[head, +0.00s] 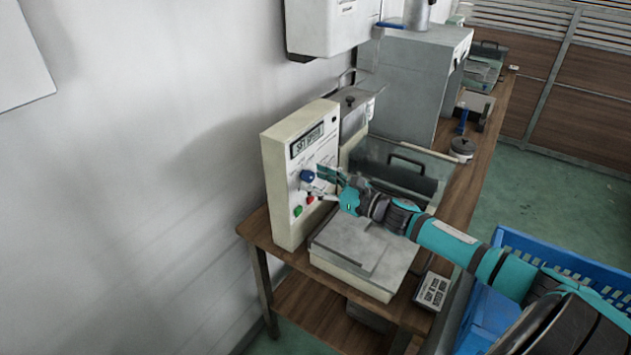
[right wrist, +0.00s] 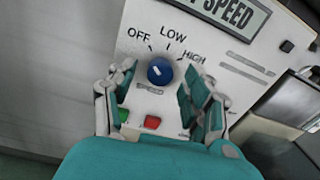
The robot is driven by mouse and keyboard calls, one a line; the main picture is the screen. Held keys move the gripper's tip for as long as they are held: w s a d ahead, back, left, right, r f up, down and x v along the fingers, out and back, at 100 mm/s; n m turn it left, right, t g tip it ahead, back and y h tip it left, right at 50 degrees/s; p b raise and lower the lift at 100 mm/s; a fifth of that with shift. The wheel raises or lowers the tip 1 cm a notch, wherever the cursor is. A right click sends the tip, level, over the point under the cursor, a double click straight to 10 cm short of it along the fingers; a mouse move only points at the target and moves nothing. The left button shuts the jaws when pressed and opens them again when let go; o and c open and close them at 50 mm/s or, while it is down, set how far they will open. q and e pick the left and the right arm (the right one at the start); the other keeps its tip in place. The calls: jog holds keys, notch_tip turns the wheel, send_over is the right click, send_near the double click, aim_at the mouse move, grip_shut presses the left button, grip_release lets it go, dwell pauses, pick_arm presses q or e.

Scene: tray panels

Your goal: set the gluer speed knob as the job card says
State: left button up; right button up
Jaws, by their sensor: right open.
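The blue speed knob (head: 307,176) is on the front of the cream gluer control panel (head: 285,205). In the right wrist view the knob (right wrist: 160,70) has a short white mark, and OFF, LOW and HIGH are printed around its top. I cannot tell for sure which label the mark points to. My right gripper (head: 327,183) is open in front of the panel. In the right wrist view its fingers (right wrist: 158,90) are on either side of the knob, with gaps visible. A small printed card (head: 434,291) stands at the bench's front right; its text is too small to read surely. My left gripper is out of view.
A green button (right wrist: 122,115) and a red button (right wrist: 152,122) sit below the knob. The display (right wrist: 232,18) shows SPEED. A grey metal plate (head: 362,250) lies below my right gripper. A blue crate (head: 560,262) is at the right. The wall is close on the left.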

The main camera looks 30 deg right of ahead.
jog(key=shift+w+a, duration=0.15)
jog(key=shift+w, duration=0.2)
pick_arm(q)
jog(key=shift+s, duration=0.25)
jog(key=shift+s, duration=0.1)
pick_arm(e)
grip_shut()
